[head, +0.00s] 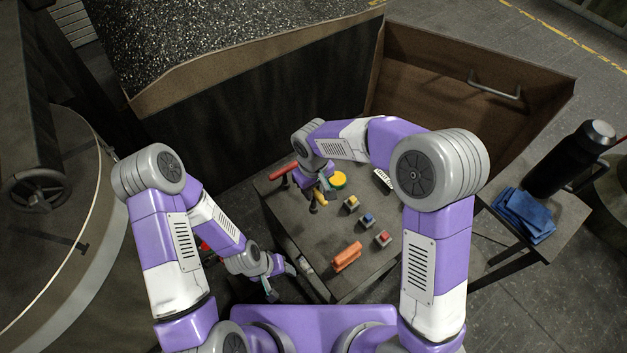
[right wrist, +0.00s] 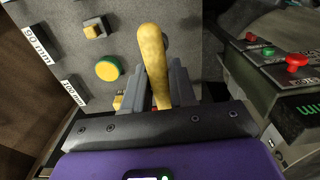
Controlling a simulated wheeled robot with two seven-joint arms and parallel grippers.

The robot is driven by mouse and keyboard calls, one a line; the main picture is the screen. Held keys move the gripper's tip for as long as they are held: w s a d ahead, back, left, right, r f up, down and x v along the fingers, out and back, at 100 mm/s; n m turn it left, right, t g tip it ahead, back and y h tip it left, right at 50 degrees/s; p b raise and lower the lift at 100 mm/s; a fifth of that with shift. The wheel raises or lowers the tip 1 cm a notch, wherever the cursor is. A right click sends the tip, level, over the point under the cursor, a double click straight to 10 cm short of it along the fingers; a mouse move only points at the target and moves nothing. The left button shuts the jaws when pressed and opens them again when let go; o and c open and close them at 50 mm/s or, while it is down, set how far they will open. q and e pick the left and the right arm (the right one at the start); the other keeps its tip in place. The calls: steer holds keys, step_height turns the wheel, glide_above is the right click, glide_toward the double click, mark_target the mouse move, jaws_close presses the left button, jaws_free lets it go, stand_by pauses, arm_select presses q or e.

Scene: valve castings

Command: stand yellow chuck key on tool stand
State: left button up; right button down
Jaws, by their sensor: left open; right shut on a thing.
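The yellow chuck key (right wrist: 153,62) is a yellow rod between the fingers of my right gripper (right wrist: 158,85), which is shut on it. In the head view the key (head: 320,198) shows as a small yellow piece beside the right gripper (head: 318,203), over the left part of a dark bench top (head: 312,245). The key's lower end is hidden in the wrist view. My left gripper (head: 282,283) is open and empty, low beside the bench's left edge. I cannot tell which part is the tool stand.
On the bench are a yellow disc (head: 338,180), small yellow (head: 351,202), blue (head: 368,218) and red (head: 383,237) topped blocks, an orange block (head: 347,256) and a red bar (head: 283,170). A side table (head: 560,229) holds a blue cloth (head: 523,214) and black flask (head: 570,158).

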mark_target(314, 208)
steer(key=shift+s+f, duration=0.3)
steer(key=shift+f, duration=0.05)
steer(key=shift+s+f+b, duration=0.1)
steer(key=shift+f+b, duration=0.25)
steer(key=shift+b, duration=0.15)
steer(key=shift+w+f+b, duration=0.2)
steer(key=shift+f+b, duration=1.45)
steer(key=shift+f, duration=0.8)
steer(key=shift+f+b, duration=0.3)
steer(key=shift+f, duration=0.1)
steer(key=c, duration=0.8)
jaws_free()
steer(key=shift+c, duration=0.2)
step_height(314, 208, up, 8)
steer(key=shift+f+p, duration=0.2)
steer(key=shift+p, duration=0.35)
